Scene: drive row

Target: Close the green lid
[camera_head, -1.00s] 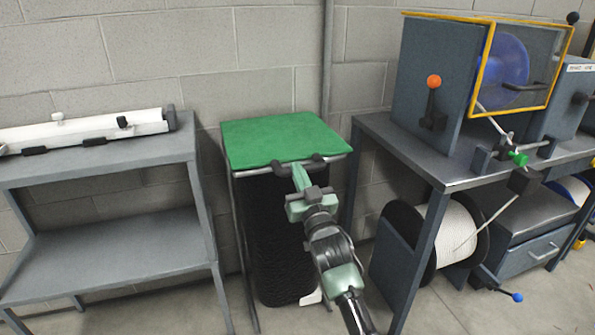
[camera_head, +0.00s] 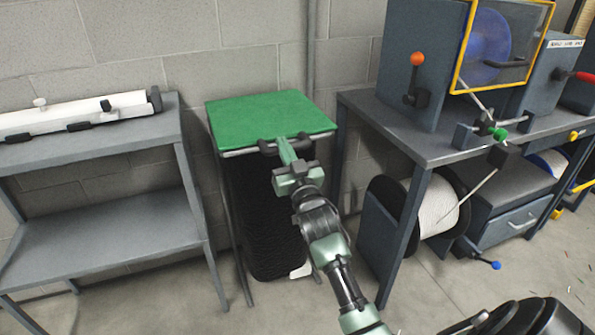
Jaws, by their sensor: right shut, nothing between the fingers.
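The green lid (camera_head: 268,117) lies flat on top of a black bin (camera_head: 262,215) held in a grey metal frame, against the block wall. A dark handle (camera_head: 268,148) runs along the lid's front edge. My right gripper (camera_head: 284,146) is shut with its tips at this handle, at the front edge of the lid. No object shows between its fingers. Whether the tips touch the handle or lid is hard to tell. My left gripper is not in view.
A grey two-shelf table (camera_head: 110,235) with a white rail device (camera_head: 80,113) stands left of the bin. A grey workbench (camera_head: 400,142) with machinery stands close on the right, with a white cable spool (camera_head: 437,207) beneath it. Clear floor lies in front.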

